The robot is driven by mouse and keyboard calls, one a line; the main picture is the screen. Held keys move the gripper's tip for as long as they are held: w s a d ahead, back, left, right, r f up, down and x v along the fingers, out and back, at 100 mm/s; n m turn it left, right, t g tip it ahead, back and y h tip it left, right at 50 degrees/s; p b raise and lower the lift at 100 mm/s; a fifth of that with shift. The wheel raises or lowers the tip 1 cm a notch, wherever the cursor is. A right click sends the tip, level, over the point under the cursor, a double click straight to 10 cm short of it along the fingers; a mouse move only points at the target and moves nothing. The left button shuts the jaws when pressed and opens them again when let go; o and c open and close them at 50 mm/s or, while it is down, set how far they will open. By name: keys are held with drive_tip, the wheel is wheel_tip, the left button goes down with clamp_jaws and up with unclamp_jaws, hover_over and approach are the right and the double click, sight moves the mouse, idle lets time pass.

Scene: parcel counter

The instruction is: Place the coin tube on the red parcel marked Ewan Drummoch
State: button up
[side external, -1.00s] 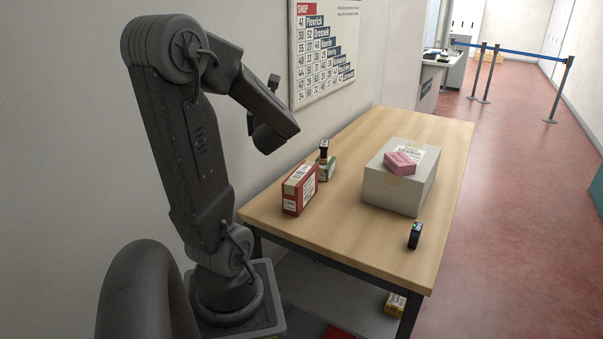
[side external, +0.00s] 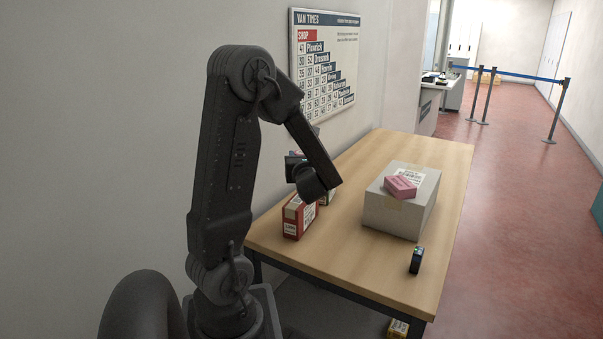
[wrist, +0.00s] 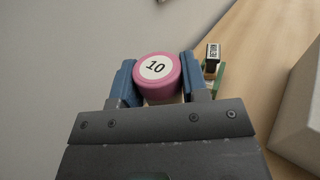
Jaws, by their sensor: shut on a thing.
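My gripper (wrist: 157,82) is shut on the coin tube (wrist: 158,67), a pink tube with a white end marked 10, held between the two blue fingers in the wrist view. In the side view my arm's end is over the left part of the table, and the fingers and tube are mostly hidden. A red parcel (side external: 292,222) with a white label stands upright on the table just below my arm's end. The arm covers part of it there, and the name on its label is too small to read.
A large grey box (side external: 392,212) with a pink packet (side external: 400,187) on top stands right of the red parcel. A black device (side external: 416,261) is near the front edge. A green box (wrist: 220,80) and a black-topped item (wrist: 212,58) sit beside the tube's line of view.

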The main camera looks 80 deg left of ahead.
drive_tip(key=shift+f, duration=2)
drive_tip(key=shift+f, duration=0.1)
drive_tip(key=o, duration=1.1)
drive_tip(key=shift+f, duration=0.1)
